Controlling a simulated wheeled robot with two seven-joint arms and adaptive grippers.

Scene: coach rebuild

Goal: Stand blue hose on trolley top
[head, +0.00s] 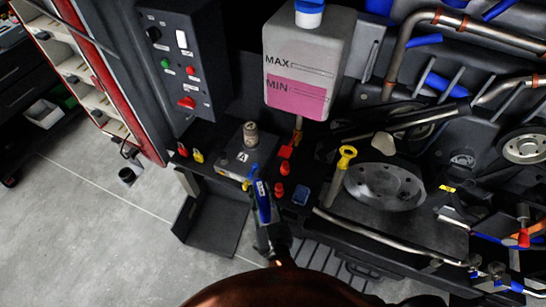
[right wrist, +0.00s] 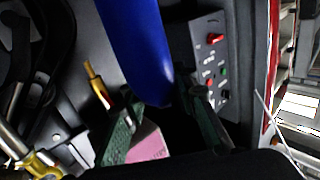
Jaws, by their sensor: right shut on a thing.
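My right gripper (head: 264,212) reaches up from the bottom middle of the head view, in front of the engine bay. It is shut on the blue hose (head: 263,194), a short piece tilted slightly from upright. In the right wrist view the hose (right wrist: 135,45) is a thick, smooth blue tube running from the top edge down between the green-padded fingers (right wrist: 160,110). The fingers hide its gripped end. No trolley top can be clearly made out. My left gripper is not in view.
A pink-filled coolant tank (head: 298,88), a dark switch box (head: 182,62) and a yellow-handled dipstick (head: 345,160) surround the gripper. Metal pipes and pulleys crowd the right. A red-edged shelf unit (head: 103,85) stands left. Grey floor (head: 90,225) is clear at lower left.

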